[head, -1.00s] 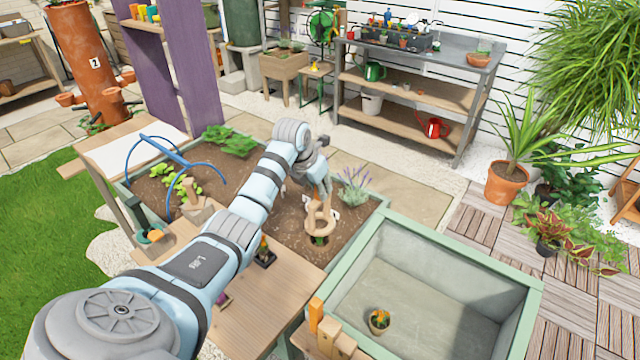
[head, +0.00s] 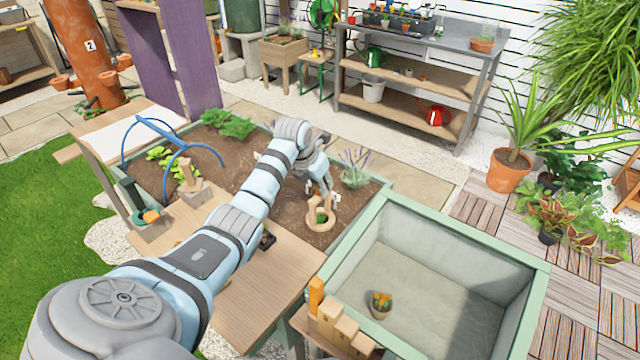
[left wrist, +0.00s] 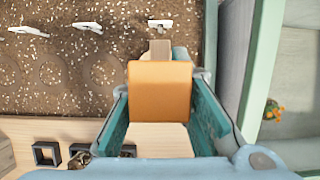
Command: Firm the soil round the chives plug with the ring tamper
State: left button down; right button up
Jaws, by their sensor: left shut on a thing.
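My left gripper (head: 319,180) is shut on the ring tamper (head: 321,224), a pale wooden ring on a wooden handle. The ring sits at soil level in the planting bed, around the green chives plug (head: 320,217). Whether the ring presses on the soil is hard to tell. In the left wrist view the tamper's orange grip (left wrist: 160,90) lies between my teal fingers, and the plug is hidden below it. My right gripper is not in view.
The bed's soil (left wrist: 60,100) has round marks and white labels (left wrist: 86,27) beside the tamper. A blue hoop frame (head: 170,148) stands at the left. The green-rimmed trough (head: 470,240) at the right holds a small orange-flowered plant (head: 381,304).

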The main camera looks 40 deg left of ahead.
pick_arm(q)
jog(key=shift+f+b, duration=0.35)
jog(key=shift+f, duration=0.25)
jog(key=shift+s+d+f, duration=0.1)
jog(key=shift+s, duration=0.05)
dwell(1.1)
notch_tip(320, 180, up, 10)
jog(key=p, duration=0.9)
